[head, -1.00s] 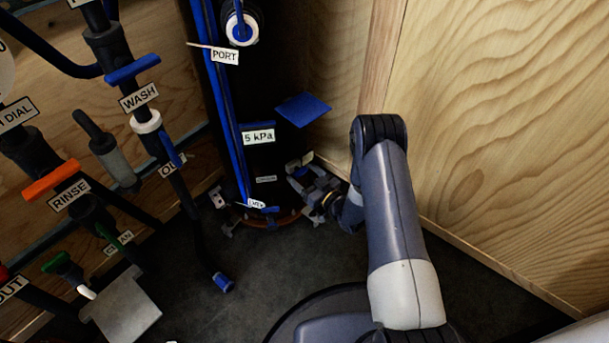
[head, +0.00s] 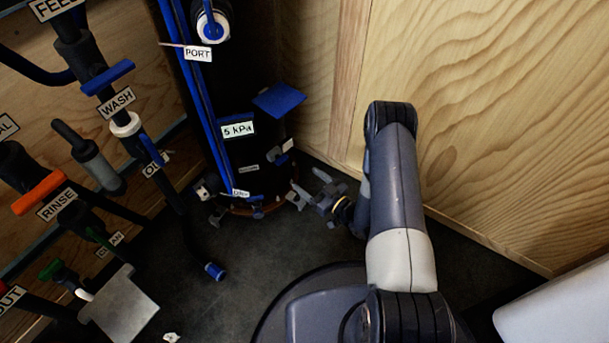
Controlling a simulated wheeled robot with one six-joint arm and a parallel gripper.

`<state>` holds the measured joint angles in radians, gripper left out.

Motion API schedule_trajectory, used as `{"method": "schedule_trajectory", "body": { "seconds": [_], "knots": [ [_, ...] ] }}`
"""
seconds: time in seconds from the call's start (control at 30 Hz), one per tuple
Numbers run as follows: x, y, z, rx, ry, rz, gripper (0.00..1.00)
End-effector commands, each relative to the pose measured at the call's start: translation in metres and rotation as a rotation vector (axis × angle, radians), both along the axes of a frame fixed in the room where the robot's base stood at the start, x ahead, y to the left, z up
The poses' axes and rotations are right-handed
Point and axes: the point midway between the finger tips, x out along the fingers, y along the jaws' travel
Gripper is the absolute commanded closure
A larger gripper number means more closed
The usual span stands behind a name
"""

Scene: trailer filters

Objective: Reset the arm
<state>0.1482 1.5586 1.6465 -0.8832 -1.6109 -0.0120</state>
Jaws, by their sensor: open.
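My gripper (head: 308,193) is at the centre of the head view, at the end of my bent arm. It is open, and nothing shows between its fingers. It points left, just right of the foot of the tall black filter column (head: 262,179). A small gap of floor seems to show between the fingers and the column's base, but I cannot tell the exact distance.
Pipes with a WASH label (head: 117,102), an orange RINSE handle (head: 38,192) and other valves fill the left. A blue plate (head: 278,99) juts from the column. A plywood wall (head: 490,120) stands at the right. A white rounded object (head: 555,310) is at lower right. Dark floor (head: 225,310) is open.

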Motion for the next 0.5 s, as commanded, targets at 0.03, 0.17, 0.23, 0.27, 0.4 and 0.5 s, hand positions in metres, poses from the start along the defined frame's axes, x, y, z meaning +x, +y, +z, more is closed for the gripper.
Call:
{"method": "schedule_trajectory", "body": {
  "seconds": [0.03,0.17,0.23,0.27,0.4,0.5],
  "knots": [
    [0.000,0.000,0.000,0.000,0.000,0.000,0.31],
    [0.000,0.000,0.000,0.000,0.000,0.000,0.31],
    [0.000,0.000,0.000,0.000,0.000,0.000,0.31],
    [0.000,0.000,0.000,0.000,0.000,0.000,0.31],
    [0.007,0.006,-0.002,-0.001,-0.001,0.001,0.31],
    [0.017,0.016,-0.002,-0.002,-0.002,0.003,0.31]
  ]
}}
